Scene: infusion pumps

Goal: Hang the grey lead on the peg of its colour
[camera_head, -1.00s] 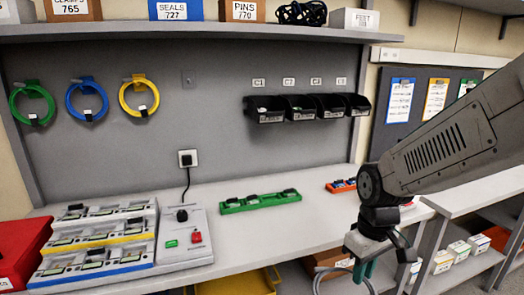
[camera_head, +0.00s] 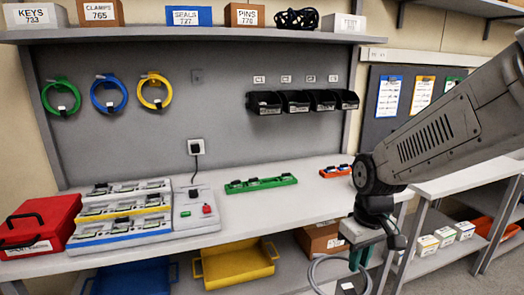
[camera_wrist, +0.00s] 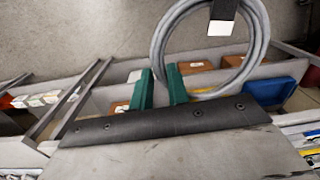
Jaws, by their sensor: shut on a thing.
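My gripper (camera_head: 360,257) hangs in front of the bench at the lower right, shut on the grey lead (camera_head: 314,272). The lead is a coiled loop with a white tag, and its lower part is cut off by the frame. In the wrist view, the grey lead (camera_wrist: 259,62) loops beyond the green fingertips (camera_wrist: 160,78). A small grey peg plate (camera_head: 197,76) on the back panel is bare. To its left hang a green lead (camera_head: 46,95), a blue lead (camera_head: 95,98) and a yellow lead (camera_head: 142,93).
The bench (camera_head: 290,215) carries a stepped rack of devices (camera_head: 120,212), a red case (camera_head: 40,225), a green strip (camera_head: 260,184) and an orange strip (camera_head: 335,172). Black bins (camera_head: 305,102) are on the panel. A yellow tray (camera_head: 235,265) is below. The panel's middle is clear.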

